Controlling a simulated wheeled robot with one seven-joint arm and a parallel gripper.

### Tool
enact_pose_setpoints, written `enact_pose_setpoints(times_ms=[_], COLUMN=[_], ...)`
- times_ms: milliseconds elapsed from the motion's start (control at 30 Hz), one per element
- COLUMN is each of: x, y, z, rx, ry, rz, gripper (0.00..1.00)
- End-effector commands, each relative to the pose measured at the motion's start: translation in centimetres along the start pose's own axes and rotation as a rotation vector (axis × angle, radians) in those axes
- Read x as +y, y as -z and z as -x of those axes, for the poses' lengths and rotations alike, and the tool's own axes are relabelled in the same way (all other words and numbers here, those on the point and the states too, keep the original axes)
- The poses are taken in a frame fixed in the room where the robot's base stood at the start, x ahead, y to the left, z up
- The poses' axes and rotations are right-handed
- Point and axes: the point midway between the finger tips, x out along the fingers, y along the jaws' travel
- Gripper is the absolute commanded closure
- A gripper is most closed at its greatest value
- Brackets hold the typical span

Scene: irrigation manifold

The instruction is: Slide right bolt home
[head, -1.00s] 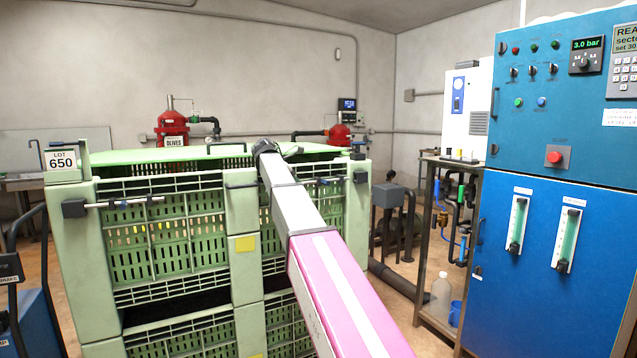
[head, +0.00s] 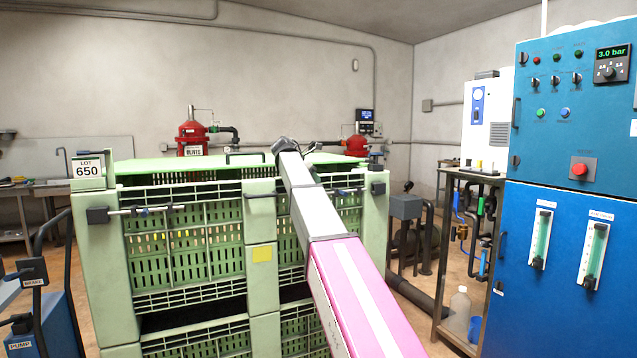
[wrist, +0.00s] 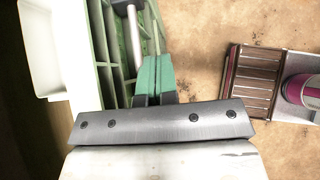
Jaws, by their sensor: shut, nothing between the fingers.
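The right bolt (head: 348,190) is a thin rod on the upper right front of a green slatted crate (head: 262,225), with a dark block (head: 378,188) at its right end. In the wrist view a grey rod (wrist: 133,40) runs along the crate's side up to a dark fitting at the top edge. My gripper (wrist: 153,78) has green fingers that are shut and empty, close beside the rod's lower end. I cannot tell whether they touch it. In the head view my arm crosses in front of the crate, and the fingers cannot be made out.
A left bolt (head: 145,210) with its own dark block sits on the crate's left front. A blue control cabinet (head: 560,250) stands at the right, beside a metal rack (head: 445,250). A dark pipe (head: 415,295) runs low between crate and rack. Bare floor shows beside the crate.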

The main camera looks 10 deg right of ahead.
Motion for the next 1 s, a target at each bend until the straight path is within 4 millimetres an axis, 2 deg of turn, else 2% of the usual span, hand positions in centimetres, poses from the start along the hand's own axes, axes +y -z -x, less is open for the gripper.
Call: enact_pose_setpoints(times_ms=[100,433,700,1000], x=[-0.1,0.0,0.1,0.0], y=[0.0,-0.3,-2.5,-2.9], z=[-2.4,-8.3,-10.2,-10.6], rx=[0.000,0.001,0.000,0.000], ry=[0.002,0.001,-0.001,-0.001], rz=[-0.001,-0.001,-0.001,-0.001], gripper=[1.00,1.00,1.00,1.00])
